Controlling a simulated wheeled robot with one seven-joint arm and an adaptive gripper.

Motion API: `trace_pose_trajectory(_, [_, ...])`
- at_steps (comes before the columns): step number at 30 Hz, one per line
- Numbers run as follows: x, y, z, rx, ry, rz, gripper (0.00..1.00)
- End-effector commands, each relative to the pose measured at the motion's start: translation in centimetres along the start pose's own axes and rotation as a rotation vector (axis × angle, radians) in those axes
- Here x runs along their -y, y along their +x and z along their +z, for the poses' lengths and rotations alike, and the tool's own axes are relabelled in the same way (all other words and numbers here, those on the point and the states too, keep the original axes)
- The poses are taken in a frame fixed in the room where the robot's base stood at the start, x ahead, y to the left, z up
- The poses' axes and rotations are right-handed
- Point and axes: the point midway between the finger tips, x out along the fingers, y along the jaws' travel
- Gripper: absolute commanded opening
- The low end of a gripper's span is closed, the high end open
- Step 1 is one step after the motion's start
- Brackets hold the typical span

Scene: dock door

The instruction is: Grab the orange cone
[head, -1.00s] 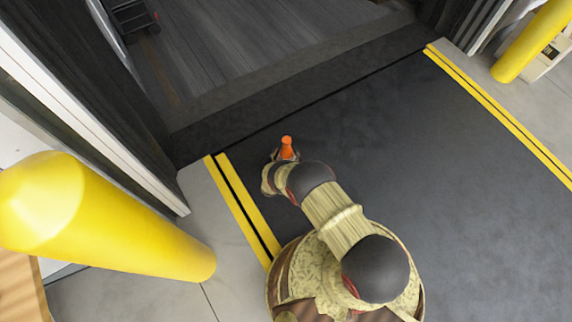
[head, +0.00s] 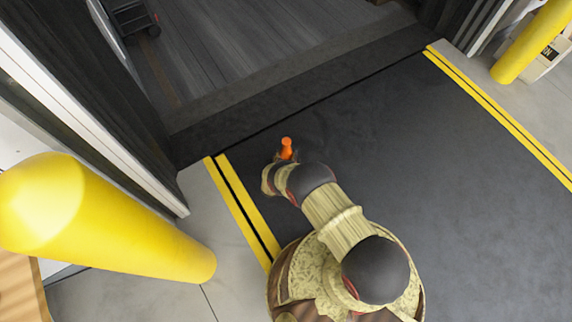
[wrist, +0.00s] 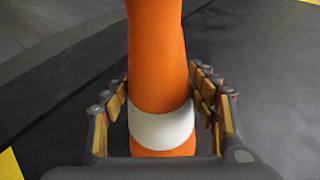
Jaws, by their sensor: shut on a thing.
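The orange cone (head: 287,147) stands on the dark dock plate in the head view, just beyond the end of my arm. In the wrist view the cone (wrist: 158,60) fills the middle, with a white band (wrist: 161,127) low on the visible part. My gripper (wrist: 162,110) has one finger on each side of the cone, around the white band, and is shut on it. In the head view my gripper is mostly hidden behind my own wrist. The cone's base is hidden, so I cannot tell whether it touches the floor.
A large yellow bollard (head: 110,220) stands at the left, and another yellow bollard (head: 530,42) is at the upper right. Yellow floor lines (head: 245,210) edge the dark plate. A dark cart (head: 133,16) is in the trailer (head: 230,55). The plate to the right is clear.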

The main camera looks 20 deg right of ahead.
Motion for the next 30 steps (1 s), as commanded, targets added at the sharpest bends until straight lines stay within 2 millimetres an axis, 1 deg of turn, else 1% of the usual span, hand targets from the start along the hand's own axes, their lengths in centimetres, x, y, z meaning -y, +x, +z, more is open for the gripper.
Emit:
trace_pose_trajectory(2, [-0.32,0.06,0.11,0.0,0.002,0.005,0.3])
trace_pose_trajectory(18, [-0.4,0.07,0.15,0.001,0.004,0.006,0.0])
trace_pose_trajectory(30, [-0.39,-0.03,0.63,0.004,0.005,0.004,0.0])
